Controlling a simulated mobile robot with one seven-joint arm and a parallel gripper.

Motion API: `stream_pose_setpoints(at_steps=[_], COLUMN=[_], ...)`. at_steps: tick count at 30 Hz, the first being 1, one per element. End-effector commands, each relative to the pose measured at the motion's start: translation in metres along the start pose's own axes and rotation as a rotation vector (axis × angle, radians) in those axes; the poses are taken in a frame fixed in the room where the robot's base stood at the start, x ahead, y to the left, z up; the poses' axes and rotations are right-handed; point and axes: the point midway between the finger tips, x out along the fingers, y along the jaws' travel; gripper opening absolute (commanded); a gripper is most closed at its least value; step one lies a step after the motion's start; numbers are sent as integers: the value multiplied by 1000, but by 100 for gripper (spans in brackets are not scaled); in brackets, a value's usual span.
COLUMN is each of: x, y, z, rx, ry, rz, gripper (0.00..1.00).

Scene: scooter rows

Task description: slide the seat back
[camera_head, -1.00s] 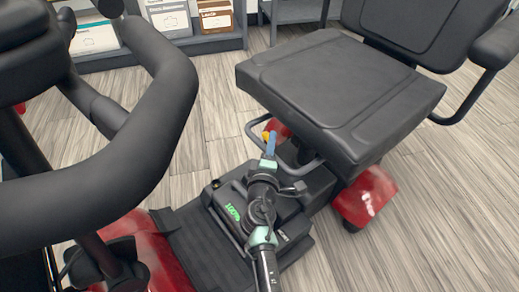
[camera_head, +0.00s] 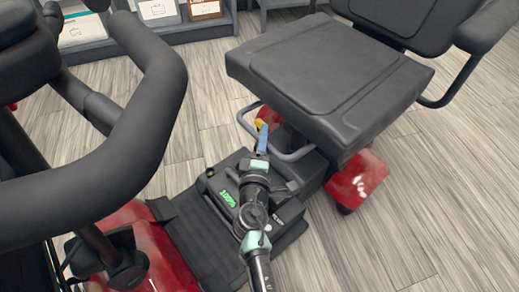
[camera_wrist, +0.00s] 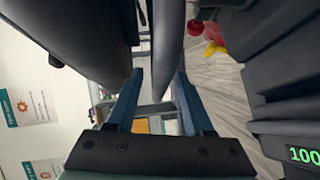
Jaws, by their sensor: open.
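The black padded seat (camera_head: 325,72) of a red scooter is right of centre in the head view, its backrest (camera_head: 410,25) behind it. A grey bar loop (camera_head: 293,155) sticks out below the seat's front edge. My gripper (camera_head: 262,136) is low in front of the seat, at this loop. In the wrist view its two blue fingers (camera_wrist: 158,92) are apart. A grey bar (camera_wrist: 168,45) shows between them, close to the right finger; I cannot tell whether they touch. The seat's dark underside (camera_wrist: 75,35) fills the upper left there.
The black handlebar (camera_head: 150,130) stands large at the left. A battery box with a green display (camera_head: 228,198) lies below my gripper. A red rear fender (camera_head: 358,180) is under the seat. Shelves with boxes (camera_head: 160,12) stand behind. The wooden floor at right is clear.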

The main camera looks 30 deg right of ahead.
Motion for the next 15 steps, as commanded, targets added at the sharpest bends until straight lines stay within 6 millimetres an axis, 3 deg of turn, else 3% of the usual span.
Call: stream_pose_setpoints(at_steps=[9, 15], x=[-65, -86], y=[1, 1], z=[0, 1], rx=[-2, -1], ry=[1, -1], rz=[-3, 0], gripper=[52, 52])
